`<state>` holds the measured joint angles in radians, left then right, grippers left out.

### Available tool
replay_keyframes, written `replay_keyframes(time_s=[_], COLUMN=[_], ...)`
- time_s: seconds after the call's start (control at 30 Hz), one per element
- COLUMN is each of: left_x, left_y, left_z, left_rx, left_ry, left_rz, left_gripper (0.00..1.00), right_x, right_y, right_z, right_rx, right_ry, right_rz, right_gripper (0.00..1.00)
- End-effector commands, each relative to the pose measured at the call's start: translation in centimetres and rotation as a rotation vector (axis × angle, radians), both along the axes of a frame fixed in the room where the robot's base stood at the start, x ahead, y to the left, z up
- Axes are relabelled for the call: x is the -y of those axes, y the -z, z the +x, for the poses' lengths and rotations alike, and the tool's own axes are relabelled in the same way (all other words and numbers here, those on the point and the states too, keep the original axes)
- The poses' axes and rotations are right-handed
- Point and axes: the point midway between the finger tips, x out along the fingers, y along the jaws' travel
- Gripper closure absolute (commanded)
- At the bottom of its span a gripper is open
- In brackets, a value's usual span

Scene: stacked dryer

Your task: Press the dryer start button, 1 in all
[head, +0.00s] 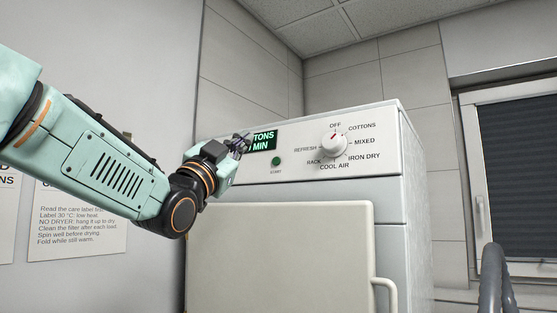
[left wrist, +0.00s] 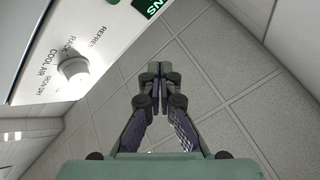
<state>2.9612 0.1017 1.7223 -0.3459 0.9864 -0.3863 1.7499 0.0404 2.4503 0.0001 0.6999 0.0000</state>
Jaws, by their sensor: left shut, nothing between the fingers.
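The dryer (head: 390,170) is white and has a control panel along its top front. The start button (head: 276,161) is small, round and green, with a START label under it. It sits below the lit display (head: 265,141). My left gripper (head: 243,143) is shut and empty, in front of the display's left part, up and to the left of the button and apart from it in the picture. My right gripper is not in view.
The white program knob (head: 334,144) is right of the button, its red mark near OFF; it also shows in the left wrist view (left wrist: 74,70). The closed door (head: 280,255) has a handle (head: 388,292) at right. A dark grey curved tube (head: 494,280) stands at lower right.

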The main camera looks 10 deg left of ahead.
Motion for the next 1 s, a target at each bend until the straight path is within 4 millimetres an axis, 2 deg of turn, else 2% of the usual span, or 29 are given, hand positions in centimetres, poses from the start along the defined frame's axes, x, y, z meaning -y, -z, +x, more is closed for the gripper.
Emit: replay_keyframes(time_s=[0.17,0.37,0.5,0.7,1.0], left_x=[0.2,1.1,1.7,2.5,3.0], left_y=[0.3,0.8,0.7,1.1,1.5], left_z=[0.7,3.0,4.8,6.9,8.3], left_rx=[-0.007,-0.007,-0.009,-0.008,-0.006], left_ry=[-0.003,-0.001,-0.002,-0.001,-0.001], left_rz=[0.001,0.001,0.001,0.001,0.000], left_gripper=[1.00,1.00,1.00,1.00,1.00], right_x=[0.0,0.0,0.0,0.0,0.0], right_y=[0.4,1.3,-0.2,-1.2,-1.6], right_z=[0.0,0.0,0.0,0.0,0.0], right_rx=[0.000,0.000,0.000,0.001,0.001], right_ry=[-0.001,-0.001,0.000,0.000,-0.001], right_rz=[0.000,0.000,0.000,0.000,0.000], right_gripper=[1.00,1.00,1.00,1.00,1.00])
